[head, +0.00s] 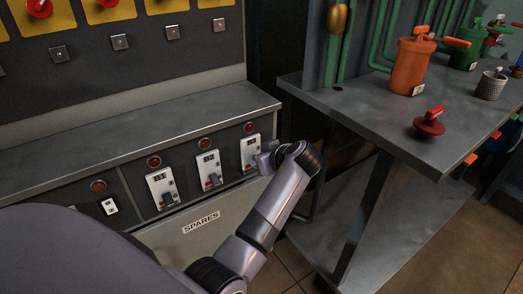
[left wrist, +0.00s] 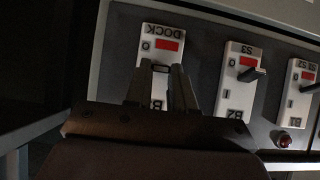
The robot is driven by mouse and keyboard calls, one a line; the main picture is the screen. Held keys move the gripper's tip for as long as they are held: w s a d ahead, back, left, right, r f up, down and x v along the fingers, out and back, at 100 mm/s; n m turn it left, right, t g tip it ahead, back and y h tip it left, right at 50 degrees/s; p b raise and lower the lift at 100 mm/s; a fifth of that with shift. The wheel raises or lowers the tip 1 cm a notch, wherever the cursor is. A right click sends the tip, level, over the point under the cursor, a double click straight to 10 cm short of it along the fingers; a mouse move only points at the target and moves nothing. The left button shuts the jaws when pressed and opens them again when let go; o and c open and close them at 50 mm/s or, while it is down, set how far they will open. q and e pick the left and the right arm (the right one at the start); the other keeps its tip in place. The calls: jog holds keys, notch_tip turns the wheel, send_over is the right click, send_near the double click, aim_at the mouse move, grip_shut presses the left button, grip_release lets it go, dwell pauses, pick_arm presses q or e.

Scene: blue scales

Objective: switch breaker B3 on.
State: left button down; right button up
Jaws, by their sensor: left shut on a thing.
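Breaker B3 (head: 250,148) is the rightmost white breaker plate on the grey panel. In the left wrist view its plate (left wrist: 153,40) appears upside down, marked DOCK, with a 0 and a red window showing. Its number is mostly hidden behind the fingers. My left gripper (head: 261,161) is at this plate's lower part. In the left wrist view its fingers (left wrist: 162,70) are closed at the lever, just beside the red window; the lever is mostly hidden. My right gripper is not in view.
Breakers B2 (head: 209,170) and B1 (head: 162,188) stand to the left, levers at the bottom. Dark red lamps (head: 204,143) sit above the plates. A metal counter (head: 130,135) overhangs the panel. A side table (head: 370,115) with an orange canister (head: 411,66) stands close at right.

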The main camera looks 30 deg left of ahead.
pick_arm(q)
jog(key=shift+w+a+r+g+h+p, duration=0.15)
jog(key=shift+r+g+h+p, duration=0.15)
jog(key=shift+h+p, duration=0.65)
jog(key=shift+s+a+r+g+h+p, duration=0.1)
jog(key=shift+a+r+g+h+p, duration=0.3)
jog(key=shift+p, duration=0.95)
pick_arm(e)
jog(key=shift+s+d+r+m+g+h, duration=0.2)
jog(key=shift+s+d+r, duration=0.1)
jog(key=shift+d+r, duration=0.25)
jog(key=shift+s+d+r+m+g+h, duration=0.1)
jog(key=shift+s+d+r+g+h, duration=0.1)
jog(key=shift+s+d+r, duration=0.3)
pick_arm(q)
jog(key=shift+d+f, duration=0.2)
jog(key=shift+d, duration=0.05)
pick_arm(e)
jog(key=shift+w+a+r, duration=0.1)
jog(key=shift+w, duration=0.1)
pick_arm(q)
jog(key=c, duration=1)
grip_release()
jog(key=shift+o, duration=0.2)
jog(key=shift+r, duration=0.2)
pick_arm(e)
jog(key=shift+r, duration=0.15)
